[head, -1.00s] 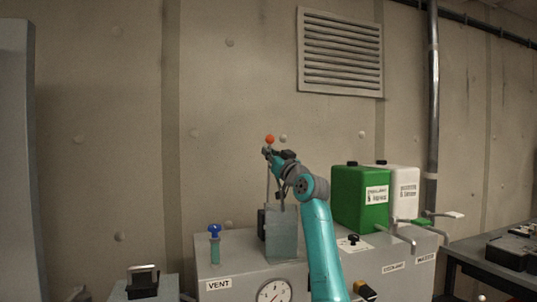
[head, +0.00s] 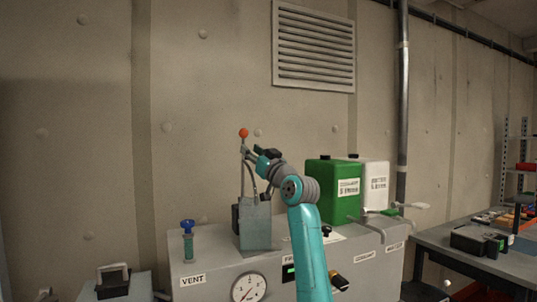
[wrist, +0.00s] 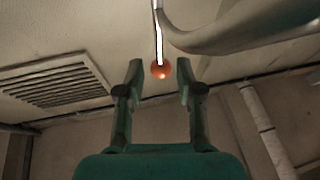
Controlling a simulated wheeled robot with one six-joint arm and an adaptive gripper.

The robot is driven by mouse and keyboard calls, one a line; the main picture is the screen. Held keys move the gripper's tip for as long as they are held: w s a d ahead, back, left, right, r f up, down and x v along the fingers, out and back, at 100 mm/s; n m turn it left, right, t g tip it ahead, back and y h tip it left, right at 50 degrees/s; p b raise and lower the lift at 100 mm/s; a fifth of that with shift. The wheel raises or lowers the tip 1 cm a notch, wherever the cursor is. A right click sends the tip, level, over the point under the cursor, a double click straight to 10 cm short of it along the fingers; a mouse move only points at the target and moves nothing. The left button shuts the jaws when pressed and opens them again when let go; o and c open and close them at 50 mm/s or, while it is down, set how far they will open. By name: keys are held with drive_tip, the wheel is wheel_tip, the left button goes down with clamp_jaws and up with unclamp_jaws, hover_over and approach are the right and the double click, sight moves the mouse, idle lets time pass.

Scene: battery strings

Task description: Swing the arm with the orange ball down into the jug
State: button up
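The orange ball (head: 244,132) tops a thin upright rod (head: 242,180) that rises by a grey-blue box-shaped vessel (head: 256,224) on the cabinet. This vessel may be the jug; I cannot see into it. My gripper (head: 249,151) is just below and right of the ball in the head view. In the wrist view its two fingers (wrist: 158,76) are spread apart, and the ball (wrist: 160,70) shows between them with a bright rod running up from it. I cannot tell whether a finger touches the rod. A thick curved grey tube (wrist: 225,30) passes close by.
The grey cabinet (head: 200,265) carries a blue-topped valve (head: 188,240), a gauge (head: 249,287), a green canister (head: 333,190), a white canister (head: 375,180) and lever handles (head: 375,222). A workbench (head: 470,258) stands at the right.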

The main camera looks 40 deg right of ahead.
drive_tip(key=s, duration=0.9)
drive_tip(key=shift+a, duration=0.35)
